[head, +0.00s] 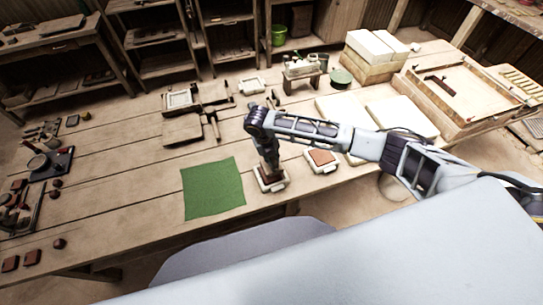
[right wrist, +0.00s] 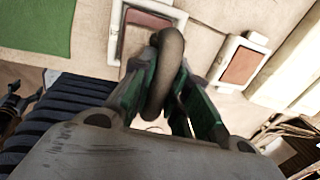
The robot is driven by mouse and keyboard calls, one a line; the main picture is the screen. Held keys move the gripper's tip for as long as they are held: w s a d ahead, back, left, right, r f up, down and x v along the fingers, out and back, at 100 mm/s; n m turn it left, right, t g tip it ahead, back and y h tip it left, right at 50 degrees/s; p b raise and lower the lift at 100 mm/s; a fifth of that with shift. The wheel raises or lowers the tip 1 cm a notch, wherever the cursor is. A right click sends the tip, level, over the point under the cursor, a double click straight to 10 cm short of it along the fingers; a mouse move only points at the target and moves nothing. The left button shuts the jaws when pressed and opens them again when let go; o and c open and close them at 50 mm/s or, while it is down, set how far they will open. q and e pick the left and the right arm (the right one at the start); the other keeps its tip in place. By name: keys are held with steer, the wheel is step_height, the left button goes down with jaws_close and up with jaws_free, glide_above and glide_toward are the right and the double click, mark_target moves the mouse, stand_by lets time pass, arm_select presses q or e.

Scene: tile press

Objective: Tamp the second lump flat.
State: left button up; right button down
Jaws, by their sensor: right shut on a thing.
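My right gripper (head: 268,163) points down over a white mold (head: 272,186) near the table's front edge. It is shut on a tamper, whose brown rounded handle (right wrist: 165,70) shows between the fingers in the right wrist view. Reddish-brown clay shows in this mold (right wrist: 118,35), partly hidden behind the handle. I cannot tell whether the tamper touches the clay. A second white mold (head: 333,168) to the right holds a flat-looking reddish-brown slab (head: 322,157); it also shows in the right wrist view (right wrist: 240,64). My left gripper is not in view.
A green mat (head: 213,188) lies just left of the mold. Several dark red balls (head: 60,243) and small slabs (head: 33,257) lie at the far left. White boards (head: 400,117) and a wooden tray (head: 470,112) stand at the right. Bare table lies left of the mat.

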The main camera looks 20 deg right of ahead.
step_height(320, 180, down, 6)
steer(key=shift+r+b, duration=0.2)
steer(key=shift+b, duration=1)
steer(key=shift+r+p, duration=1.6)
steer(key=shift+r, duration=1.65)
steer(key=shift+w, duration=0.1)
steer(key=shift+w+f, duration=0.3)
steer(key=shift+w, duration=0.05)
steer(key=shift+f+b, duration=1.4)
steer(key=shift+f, duration=1.4)
steer(key=shift+r, duration=0.1)
